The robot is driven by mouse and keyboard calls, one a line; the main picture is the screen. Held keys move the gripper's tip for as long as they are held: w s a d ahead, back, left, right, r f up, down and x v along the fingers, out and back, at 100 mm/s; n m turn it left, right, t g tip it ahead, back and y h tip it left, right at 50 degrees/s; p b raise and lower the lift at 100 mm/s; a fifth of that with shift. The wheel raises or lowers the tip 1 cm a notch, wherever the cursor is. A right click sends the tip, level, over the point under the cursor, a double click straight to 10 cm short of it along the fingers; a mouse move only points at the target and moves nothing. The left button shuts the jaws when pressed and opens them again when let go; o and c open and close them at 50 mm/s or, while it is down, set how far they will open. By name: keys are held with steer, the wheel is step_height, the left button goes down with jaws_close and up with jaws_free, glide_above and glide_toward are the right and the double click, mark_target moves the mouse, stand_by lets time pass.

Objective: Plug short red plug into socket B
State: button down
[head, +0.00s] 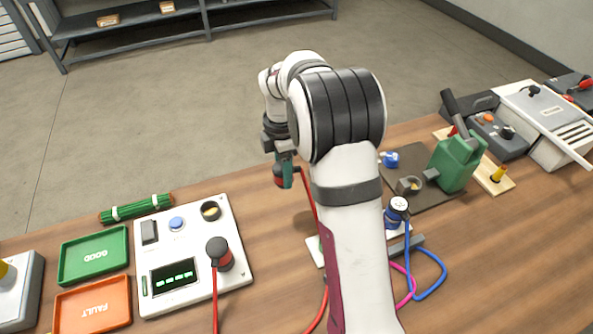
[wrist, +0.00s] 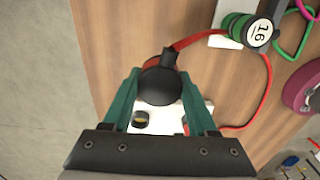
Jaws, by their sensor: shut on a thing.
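My gripper (head: 286,165) is shut on a red plug (head: 279,176) with a black cap, held in the air above the table, right of the white panel (head: 245,279). In the wrist view the plug's black cap (wrist: 160,85) sits between the teal fingers. Its red cable (wrist: 203,37) runs off to the right. The panel has an open round black socket with a yellowish inside (head: 210,210). Another red plug with a black cap (head: 225,260) stands in the panel's near part. I cannot read any socket letters.
Left of the panel are a green tray (head: 93,257) and an orange tray (head: 93,305). A green bundle (head: 136,208) lies behind. Right of my arm are a blue plug (head: 397,210) and a green can (head: 457,162).

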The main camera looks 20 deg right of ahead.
steer(key=w+a+n, duration=0.1)
steer(key=w+a, duration=0.1)
steer(key=a, duration=0.7)
steer(key=w+a+n, duration=0.1)
steer(key=w+a, duration=0.1)
steer(key=a, duration=0.8)
steer(key=shift+d+f, duration=0.15)
steer(key=shift+f, duration=1.95)
steer(key=shift+f, duration=1.75)
steer(key=shift+c, duration=0.6)
jaws_free()
